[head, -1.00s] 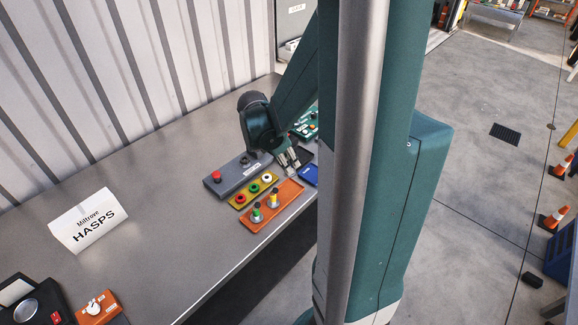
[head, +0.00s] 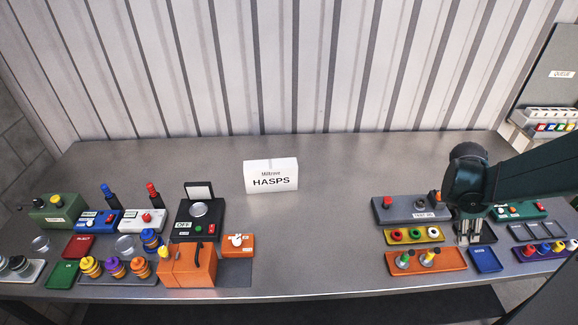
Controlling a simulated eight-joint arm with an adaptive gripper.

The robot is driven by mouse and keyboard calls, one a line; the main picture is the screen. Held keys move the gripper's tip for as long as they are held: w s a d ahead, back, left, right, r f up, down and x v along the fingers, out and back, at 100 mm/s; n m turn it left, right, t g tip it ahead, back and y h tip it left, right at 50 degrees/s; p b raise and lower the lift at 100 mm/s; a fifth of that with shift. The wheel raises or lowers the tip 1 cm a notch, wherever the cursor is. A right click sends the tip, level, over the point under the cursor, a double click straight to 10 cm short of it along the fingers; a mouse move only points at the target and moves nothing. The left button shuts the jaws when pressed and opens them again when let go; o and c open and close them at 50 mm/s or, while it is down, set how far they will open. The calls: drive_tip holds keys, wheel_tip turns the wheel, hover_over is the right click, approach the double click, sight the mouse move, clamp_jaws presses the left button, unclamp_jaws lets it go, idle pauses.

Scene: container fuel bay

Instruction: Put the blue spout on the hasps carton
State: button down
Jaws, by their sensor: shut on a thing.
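A white folded piece marked HASPS (head: 271,177) stands on the bench at the back middle, with clear metal around it. My gripper (head: 469,239) points down over a dark tray at the right of the bench. Its silver fingers are close together; what they hold is too small and covered to make out. No blue spout can be clearly picked out. A dark blue upright piece (head: 109,195) with a narrow top stands at the left, but I cannot tell whether it is a spout.
An orange tray (head: 450,261) with green and yellow pieces, a yellow tray (head: 437,234) and a blue tray (head: 487,260) lie near my gripper. The middle of the bench is clear.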

drive_tip(key=w+a+r+n+t+p, duration=0.15)
drive_tip(key=w+a+r, duration=0.25)
drive_tip(key=w+a, duration=0.9)
drive_tip(key=w+a+r+n+t+p, duration=0.1)
drive_tip(key=w+a+r+n+p, duration=0.15)
drive_tip(key=w+a, duration=1.05)
drive_tip(key=w+a+r+n, duration=0.1)
drive_tip(key=w+a, duration=0.3)
drive_tip(key=a, duration=0.7)
drive_tip(key=w+a+r+n+t+p, duration=0.1)
drive_tip(key=w+a+r+n, duration=0.1)
drive_tip(key=a, duration=0.9)
drive_tip(key=w+a+r+n+t+y+p, duration=0.1)
drive_tip(key=w+a, duration=0.4)
drive_tip(key=a, duration=0.6)
wheel_tip(320, 180, up, 2)
drive_tip(key=shift+w+a+r+n, duration=0.1)
drive_tip(key=shift+w+a+n, duration=0.2)
drive_tip(key=shift+a+n, duration=0.15)
drive_tip(key=p, duration=0.1)
approach(275, 161)
drive_tip(key=shift+w+d, duration=0.55)
drive_tip(key=shift+f, duration=2.1)
